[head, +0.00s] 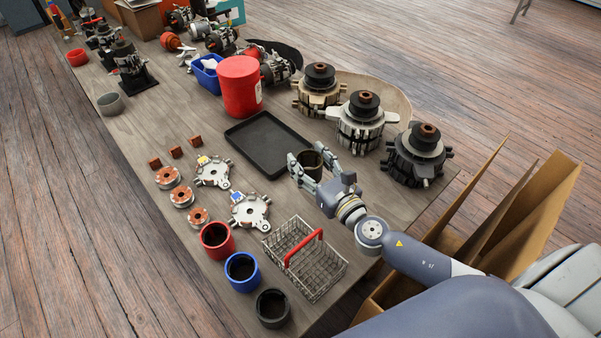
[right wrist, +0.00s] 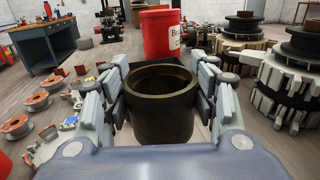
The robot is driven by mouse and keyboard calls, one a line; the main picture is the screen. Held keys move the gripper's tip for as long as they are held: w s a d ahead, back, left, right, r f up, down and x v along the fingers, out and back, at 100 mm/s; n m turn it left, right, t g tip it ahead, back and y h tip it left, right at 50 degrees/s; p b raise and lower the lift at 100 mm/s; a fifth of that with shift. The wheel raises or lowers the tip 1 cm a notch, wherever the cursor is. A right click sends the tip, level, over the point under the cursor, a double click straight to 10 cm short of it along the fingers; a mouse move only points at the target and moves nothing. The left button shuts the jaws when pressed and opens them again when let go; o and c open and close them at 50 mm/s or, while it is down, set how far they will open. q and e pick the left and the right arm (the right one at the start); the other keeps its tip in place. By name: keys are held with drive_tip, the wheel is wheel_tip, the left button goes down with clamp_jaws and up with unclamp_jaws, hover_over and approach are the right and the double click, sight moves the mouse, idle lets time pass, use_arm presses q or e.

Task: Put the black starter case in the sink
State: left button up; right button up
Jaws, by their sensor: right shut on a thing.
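My right gripper (head: 318,180) is shut on a dark, hollow, open-topped cylindrical case (head: 310,158). In the right wrist view this case (right wrist: 162,122) stands upright between the two fingers (right wrist: 160,105) and looks dark brown-black. It is near the right corner of a shallow black tray (head: 268,144); I cannot tell whether it touches the table. Another black case (head: 272,308) stands at the front table edge, beside a blue case (head: 242,271) and a red case (head: 216,240). I cannot make out a sink in either view. My left gripper is not in view.
A wire basket (head: 303,258) with a red handle stands left of my right arm. A red bucket (head: 239,86) and several round alternator assemblies (head: 361,122) stand behind and right of the tray. Metal end brackets (head: 250,209) lie left. The tray is empty.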

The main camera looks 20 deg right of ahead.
wheel_tip(320, 180, down, 2)
drive_tip(key=shift+f+b, duration=0.1)
drive_tip(key=shift+b, duration=0.25)
drive_tip(key=shift+f, duration=0.35)
wheel_tip(320, 180, down, 3)
drive_tip(key=shift+b, duration=1)
drive_tip(key=shift+w, duration=0.1)
drive_tip(key=shift+f, duration=0.2)
drive_tip(key=o, duration=1.5)
drive_tip(key=shift+f, duration=0.1)
drive_tip(key=shift+c, duration=0.2)
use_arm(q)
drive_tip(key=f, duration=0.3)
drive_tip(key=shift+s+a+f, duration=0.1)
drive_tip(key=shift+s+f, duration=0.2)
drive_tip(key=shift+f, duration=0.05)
use_arm(e)
drive_tip(key=shift+o, duration=1)
